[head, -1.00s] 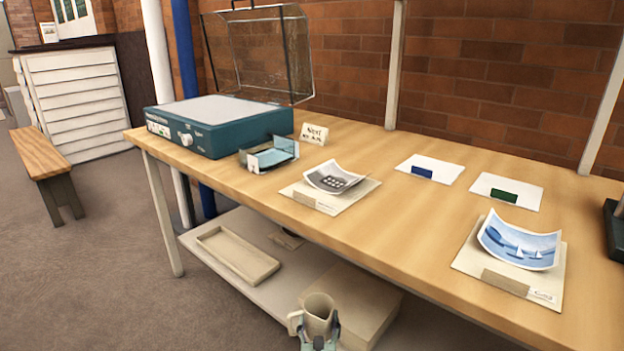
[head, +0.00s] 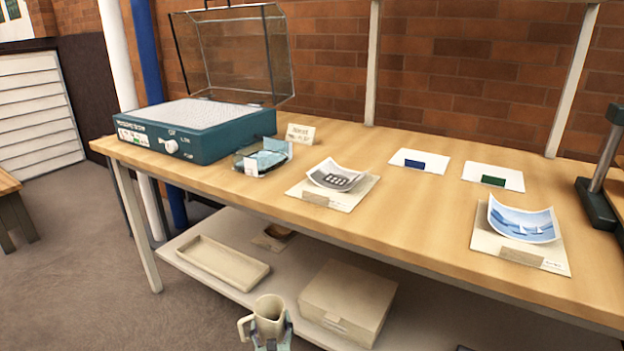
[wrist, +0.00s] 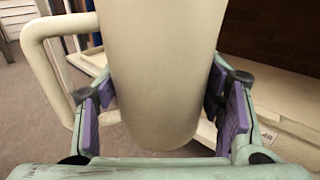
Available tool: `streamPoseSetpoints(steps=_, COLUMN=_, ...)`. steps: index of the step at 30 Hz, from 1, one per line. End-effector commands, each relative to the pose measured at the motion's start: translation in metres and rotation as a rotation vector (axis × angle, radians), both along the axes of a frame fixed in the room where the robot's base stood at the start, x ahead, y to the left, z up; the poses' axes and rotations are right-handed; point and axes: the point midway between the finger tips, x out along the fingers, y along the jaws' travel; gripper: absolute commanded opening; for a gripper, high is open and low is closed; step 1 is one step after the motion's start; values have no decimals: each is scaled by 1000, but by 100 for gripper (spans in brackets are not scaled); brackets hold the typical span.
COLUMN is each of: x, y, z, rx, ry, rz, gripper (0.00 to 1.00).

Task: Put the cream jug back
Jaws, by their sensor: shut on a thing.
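The cream jug (head: 269,314) is upright at the lower middle of the head view, in front of the low shelf, with its handle to the left. My gripper (head: 273,343) is shut on it from the near side. In the wrist view the jug (wrist: 162,70) fills the middle, with the purple finger pads of my gripper (wrist: 165,115) on both sides of its body. Whether the jug is clear of the shelf edge is hard to tell.
The low shelf (head: 196,284) holds a shallow cream tray (head: 214,257) and a lidded box (head: 347,301). The wooden table (head: 420,210) above carries a teal machine (head: 200,145), a glass dish (head: 262,158), photos and cards. The shelf between tray and box has free room.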

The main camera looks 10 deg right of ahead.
Motion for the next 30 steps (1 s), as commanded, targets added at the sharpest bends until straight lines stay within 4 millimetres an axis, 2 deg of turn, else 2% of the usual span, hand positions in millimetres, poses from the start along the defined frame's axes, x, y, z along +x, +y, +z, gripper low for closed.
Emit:
streamPoseSetpoints(steps=1, x=0, y=-1, z=-15, rx=-1, ry=0, rz=-1, gripper=21)
streamPoseSetpoints(steps=9, x=0, y=0, z=-51, rx=0, ry=0, rz=0, gripper=21)
streamPoseSetpoints(steps=11, x=0, y=-1, z=-42, rx=7, ry=0, rz=-5, gripper=21)
streamPoseSetpoints(steps=18, x=0, y=-1, z=-41, rx=5, ry=-2, rz=-4, gripper=21)
streamPoseSetpoints(steps=26, x=-7, y=-3, z=15, rx=3, ry=-5, rz=-116, gripper=21)
streamPoseSetpoints(steps=30, x=-13, y=-7, z=56, rx=7, ry=-5, rz=-203, gripper=21)
